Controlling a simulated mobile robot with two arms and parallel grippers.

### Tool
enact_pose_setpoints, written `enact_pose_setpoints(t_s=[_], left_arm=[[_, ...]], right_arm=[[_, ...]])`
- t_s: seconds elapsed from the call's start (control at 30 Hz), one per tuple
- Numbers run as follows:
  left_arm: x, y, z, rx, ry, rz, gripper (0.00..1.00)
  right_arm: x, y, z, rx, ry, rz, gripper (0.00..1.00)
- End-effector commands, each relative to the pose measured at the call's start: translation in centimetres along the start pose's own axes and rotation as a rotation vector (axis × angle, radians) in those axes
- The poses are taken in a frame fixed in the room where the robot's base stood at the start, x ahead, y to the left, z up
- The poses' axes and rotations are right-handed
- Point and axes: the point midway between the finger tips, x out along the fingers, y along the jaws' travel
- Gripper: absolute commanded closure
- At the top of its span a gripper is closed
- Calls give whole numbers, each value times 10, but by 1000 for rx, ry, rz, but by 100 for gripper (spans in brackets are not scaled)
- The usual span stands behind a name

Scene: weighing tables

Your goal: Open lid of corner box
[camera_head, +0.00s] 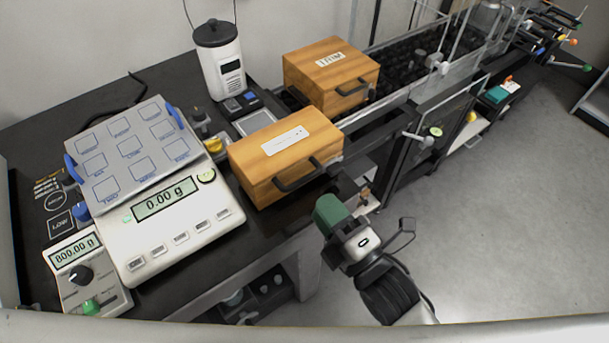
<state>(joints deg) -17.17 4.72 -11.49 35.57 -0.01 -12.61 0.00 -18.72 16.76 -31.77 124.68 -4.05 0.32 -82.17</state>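A wooden box (245,165) with a white label on its lid and a dark handle on its front stands at the table's front right corner. Its lid (318,129) is down. A second, similar wooden box (303,83) stands behind it and is also closed. Which one the task calls the corner box is not marked. My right gripper (347,213), with a green part at its end, is just right of and below the front box's handle (297,177), apart from it. Its fingers are too small and hidden to read. My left gripper is out of view.
A large scale (185,237) reading 0.00 g fills the table's left, with a small 800.00 g display unit (86,262) beside it. A white canister (221,67) stands behind. A long dark conveyor-like rack runs back right. Grey floor (510,210) is open at right.

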Motion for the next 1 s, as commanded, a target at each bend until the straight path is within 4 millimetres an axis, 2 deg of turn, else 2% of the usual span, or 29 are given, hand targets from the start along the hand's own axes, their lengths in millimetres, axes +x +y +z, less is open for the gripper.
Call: enact_pose_setpoints(t_s=[0.1, 0.3, 0.5, 0.77, 0.87, 1.0], left_arm=[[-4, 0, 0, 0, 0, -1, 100], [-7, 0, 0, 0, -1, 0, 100], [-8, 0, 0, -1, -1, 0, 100], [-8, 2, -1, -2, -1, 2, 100], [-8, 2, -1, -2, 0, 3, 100], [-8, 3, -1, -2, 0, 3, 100]], right_arm=[[26, 2, 0, 0, 0, 3, 63], [57, 1, 0, 2, 0, 0, 63], [71, -1, 0, 1, 0, -2, 63], [72, -1, 0, 1, 0, -3, 63], [72, -1, 0, 1, 0, -3, 76], [72, -1, 0, 1, 0, -3, 97]])
